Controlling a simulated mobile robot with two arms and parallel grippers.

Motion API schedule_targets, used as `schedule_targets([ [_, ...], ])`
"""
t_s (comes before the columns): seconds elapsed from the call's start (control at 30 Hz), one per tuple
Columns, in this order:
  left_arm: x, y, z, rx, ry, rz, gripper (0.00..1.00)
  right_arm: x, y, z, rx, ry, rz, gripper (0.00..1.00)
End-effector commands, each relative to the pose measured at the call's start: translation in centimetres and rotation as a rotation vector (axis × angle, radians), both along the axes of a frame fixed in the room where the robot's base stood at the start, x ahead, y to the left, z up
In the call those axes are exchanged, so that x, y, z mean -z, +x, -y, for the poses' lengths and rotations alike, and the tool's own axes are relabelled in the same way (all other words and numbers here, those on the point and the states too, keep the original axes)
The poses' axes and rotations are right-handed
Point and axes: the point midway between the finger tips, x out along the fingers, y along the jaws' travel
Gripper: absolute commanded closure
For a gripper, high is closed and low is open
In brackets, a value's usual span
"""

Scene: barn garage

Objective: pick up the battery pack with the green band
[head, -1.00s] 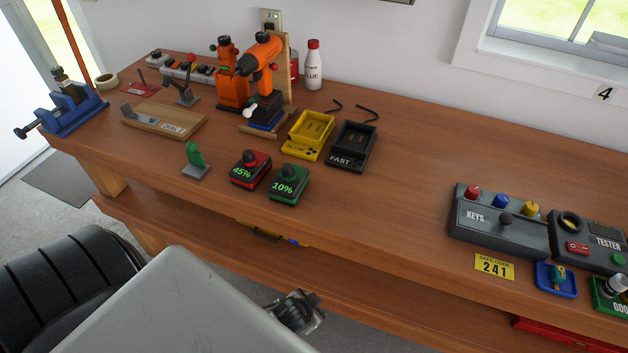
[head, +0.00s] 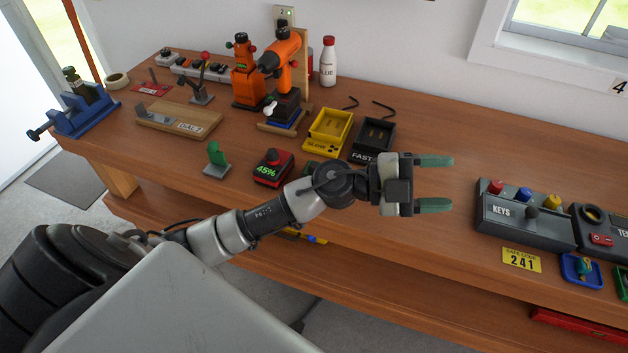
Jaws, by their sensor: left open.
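The battery pack with the green band (head: 312,167) stands on the wooden workbench, just right of the red-banded pack (head: 272,168) that reads 45%. My left arm passes in front of the green-banded pack and hides most of it; only a bit of its top and edge shows. My left gripper (head: 434,183) is open and empty, its two green-tipped fingers pointing right over the bench. It is well to the right of the green-banded pack. My right gripper is not in view.
Behind the packs are a yellow SLOW charger (head: 328,131) and a black FAST charger (head: 373,139). A green upright piece (head: 215,158) stands left. An orange drill (head: 282,62) stands at the back. A KEYS box (head: 524,222) lies to the right.

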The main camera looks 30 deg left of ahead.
Motion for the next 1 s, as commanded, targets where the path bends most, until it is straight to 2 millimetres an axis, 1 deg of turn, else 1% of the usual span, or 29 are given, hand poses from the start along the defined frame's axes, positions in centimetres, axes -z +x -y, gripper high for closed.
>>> schedule_targets([
  [0.03, 0.6, 0.0, 0.3, 0.091, 0.14, 0.024, 0.37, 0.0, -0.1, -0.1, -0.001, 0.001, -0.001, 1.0],
  [0.07, 1.4, 0.0, 0.2, 0.141, 0.231, 0.021, 0.37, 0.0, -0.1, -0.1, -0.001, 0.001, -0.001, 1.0],
  [0.13, 3.3, 0.1, -0.7, 0.234, 0.456, -0.005, 0.37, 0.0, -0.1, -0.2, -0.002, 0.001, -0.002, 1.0],
  [0.17, 4.2, 0.3, -1.5, 0.26, 0.559, -0.027, 0.37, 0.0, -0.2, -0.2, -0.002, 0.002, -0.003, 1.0],
  [0.2, 5.3, 0.8, -3.0, 0.281, 0.697, -0.066, 0.37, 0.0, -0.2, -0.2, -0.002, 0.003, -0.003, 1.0],
  [0.27, 6.6, 1.7, -5.9, 0.284, 0.903, -0.143, 0.37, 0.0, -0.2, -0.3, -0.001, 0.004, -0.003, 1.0],
  [0.3, 7.1, 2.2, -8.1, 0.268, 1.033, -0.204, 0.37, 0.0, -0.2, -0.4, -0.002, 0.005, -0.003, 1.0],
  [0.33, 7.4, 2.7, -10.0, 0.245, 1.125, -0.254, 0.37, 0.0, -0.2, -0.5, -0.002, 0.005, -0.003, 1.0],
  [0.37, 7.4, 3.1, -11.8, 0.218, 1.209, -0.303, 0.37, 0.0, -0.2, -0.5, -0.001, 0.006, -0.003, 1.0],
  [0.4, 7.3, 3.6, -14.2, 0.173, 1.312, -0.372, 0.37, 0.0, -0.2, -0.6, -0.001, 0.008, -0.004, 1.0],
  [0.5, 6.3, 4.3, -19.4, 0.051, 1.507, -0.529, 0.37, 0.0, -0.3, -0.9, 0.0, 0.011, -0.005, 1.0],
  [0.6, 5.2, 4.4, -22.9, -0.055, 1.623, -0.648, 0.37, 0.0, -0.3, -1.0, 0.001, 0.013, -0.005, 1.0],
  [0.7, 4.6, 4.4, -24.8, -0.116, 1.677, -0.715, 0.37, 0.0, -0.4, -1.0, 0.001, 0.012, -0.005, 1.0],
  [0.77, 4.9, 4.3, -25.3, -0.132, 1.691, -0.736, 0.37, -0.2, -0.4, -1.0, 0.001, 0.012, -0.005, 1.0],
  [1.0, 8.5, 4.5, -25.8, -0.132, 1.695, -0.74, 0.37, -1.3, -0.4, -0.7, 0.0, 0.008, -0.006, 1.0],
])
